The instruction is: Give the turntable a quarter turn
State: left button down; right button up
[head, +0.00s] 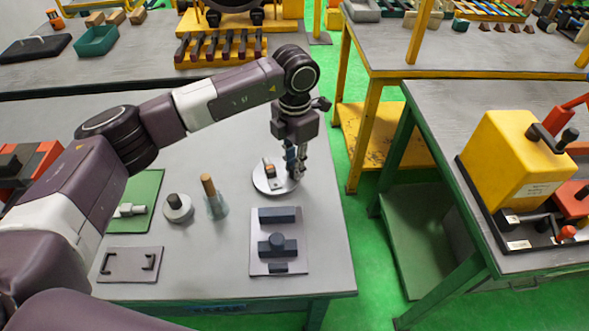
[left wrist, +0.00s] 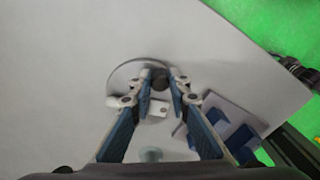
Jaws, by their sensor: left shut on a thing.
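The turntable (head: 262,185) is a pale round disc on the near table. A small block with dark and orange parts (head: 269,171) stands on it. My left gripper (head: 296,173) reaches down from above at the disc's right side. In the left wrist view the turntable (left wrist: 122,76) lies under the fingers, and the left gripper (left wrist: 162,82) has its fingertips close together around a dark round peg (left wrist: 159,76) near the disc's edge. The fingers hide part of the disc and peg. My right gripper is not in view.
A grey plate with dark blue blocks (head: 299,251) lies just in front of the turntable. A brown-handled tool in a clear cone (head: 216,206) and a round pale base with a dark knob (head: 178,207) stand to the left. A yellow machine (head: 507,160) is on the right table.

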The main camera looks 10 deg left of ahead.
pick_arm(q)
jog(key=shift+w+n+b, duration=0.3)
jog(key=shift+n, duration=0.2)
jog(key=shift+w+a+r+n, duration=0.1)
jog(key=shift+n, duration=0.2)
jog(key=c, duration=1.8)
grip_release()
notch_tip(320, 180, up, 12)
jog(key=shift+f, duration=0.1)
